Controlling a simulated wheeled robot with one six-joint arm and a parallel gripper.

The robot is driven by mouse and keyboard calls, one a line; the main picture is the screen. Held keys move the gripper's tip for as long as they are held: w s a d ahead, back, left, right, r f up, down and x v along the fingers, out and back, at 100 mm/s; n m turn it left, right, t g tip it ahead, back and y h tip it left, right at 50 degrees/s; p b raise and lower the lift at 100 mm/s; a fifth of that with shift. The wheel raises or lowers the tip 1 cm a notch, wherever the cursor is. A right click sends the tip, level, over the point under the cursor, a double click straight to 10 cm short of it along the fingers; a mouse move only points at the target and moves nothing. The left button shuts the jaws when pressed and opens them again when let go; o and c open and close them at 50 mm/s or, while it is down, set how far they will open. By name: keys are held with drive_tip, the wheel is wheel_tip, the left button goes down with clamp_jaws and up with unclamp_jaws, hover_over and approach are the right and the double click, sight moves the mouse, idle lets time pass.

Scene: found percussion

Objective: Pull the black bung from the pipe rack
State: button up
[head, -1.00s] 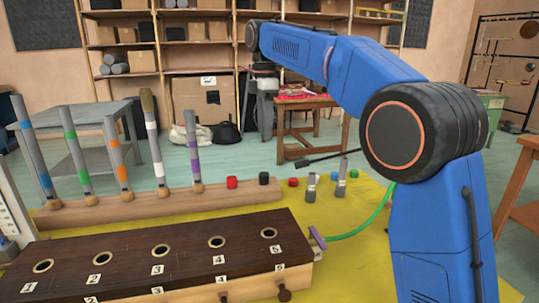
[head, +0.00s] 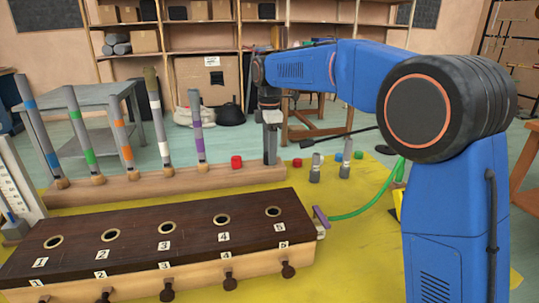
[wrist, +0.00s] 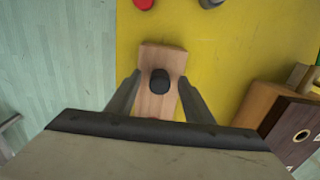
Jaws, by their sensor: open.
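The black bung (wrist: 160,81) stands in the top of the pipe rack's bare wooden end in the wrist view. The pipe rack (head: 130,189) is a long wooden bar on the yellow mat, with several banded pipes leaning up from its left part. My gripper (head: 270,158) is over the right end of the rack in the head view and hides the bung there. In the wrist view my open fingers (wrist: 160,80) lie on either side of the bung, with a gap on each side. Their height against it is hard to tell.
A red bung (head: 236,162) sits on the rack just left of my gripper. Grey cylinders (head: 315,168) and small coloured pieces stand to the right on the mat. A dark-topped wooden box (head: 135,250) with numbered holes lies in front, with a green hose (head: 365,208) beside it.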

drive_tip(key=shift+f, duration=0.6)
drive_tip(key=c, duration=1.1)
drive_tip(key=shift+r, duration=1.55)
drive_tip(key=shift+r, duration=1.45)
